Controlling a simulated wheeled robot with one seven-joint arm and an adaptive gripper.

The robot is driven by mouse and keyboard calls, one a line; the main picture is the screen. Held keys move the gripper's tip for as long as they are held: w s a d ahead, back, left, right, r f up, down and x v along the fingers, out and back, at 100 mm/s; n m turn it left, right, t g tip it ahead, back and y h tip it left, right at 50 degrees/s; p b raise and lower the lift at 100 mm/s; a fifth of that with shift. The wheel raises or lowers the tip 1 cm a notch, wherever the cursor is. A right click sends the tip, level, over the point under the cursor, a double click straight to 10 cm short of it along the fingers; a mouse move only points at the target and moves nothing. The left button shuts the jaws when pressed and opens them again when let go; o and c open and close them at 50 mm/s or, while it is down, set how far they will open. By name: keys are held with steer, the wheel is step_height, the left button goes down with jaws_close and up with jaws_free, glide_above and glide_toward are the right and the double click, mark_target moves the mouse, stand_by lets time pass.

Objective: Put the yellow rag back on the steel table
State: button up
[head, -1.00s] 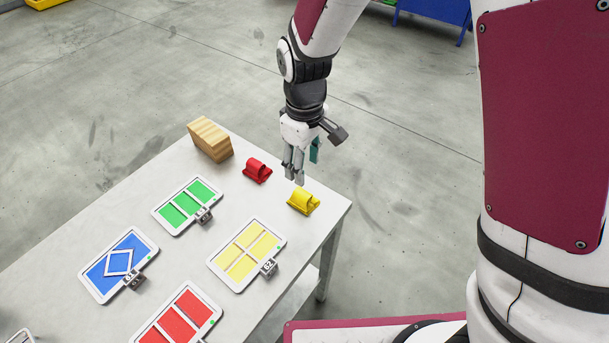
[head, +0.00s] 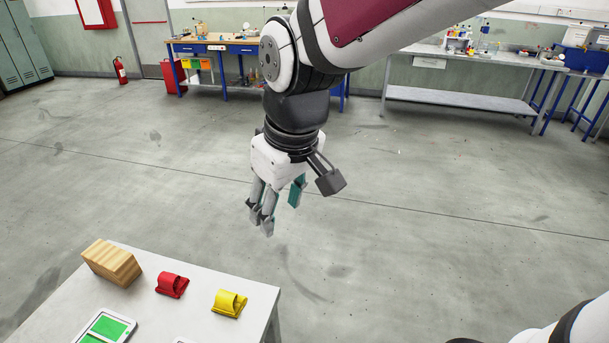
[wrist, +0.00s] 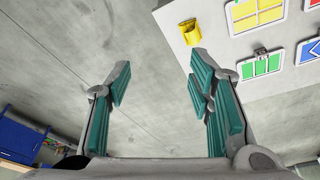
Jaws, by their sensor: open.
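The yellow rag (head: 230,303) lies folded near the right corner of the white-grey steel table (head: 215,332) in the head view. The wrist view shows the yellow rag (wrist: 190,33) near the table's edge (wrist: 169,20), beyond the fingertips. My gripper (head: 278,212) hangs above the floor side of the table, up and to the right of the rag in the head view. In the wrist view my gripper (wrist: 158,75) has its teal-padded fingers spread wide with nothing between them. It does not touch the rag.
A red rag (head: 172,285) and a wooden block (head: 112,264) sit left of the yellow rag. A green-panelled tray (head: 107,327) is at the table's front. A blue-framed workbench (head: 225,47) and a long side table (head: 460,95) stand far back. Open floor lies between.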

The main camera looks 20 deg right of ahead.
steer(key=s+d+r+m+t, duration=0.1)
steer(key=s+d+r+m, duration=0.1)
steer(key=s, duration=0.3)
steer(key=s+d+r+m+t, duration=0.1)
steer(key=s+d+r+m, duration=0.1)
steer(key=s, duration=0.4)
steer(key=d+r, duration=0.1)
steer(key=d, duration=0.1)
steer(key=shift+d+m+t+h, duration=0.35)
steer(key=shift+m+t+h, duration=0.05)
steer(key=shift+w, duration=0.1)
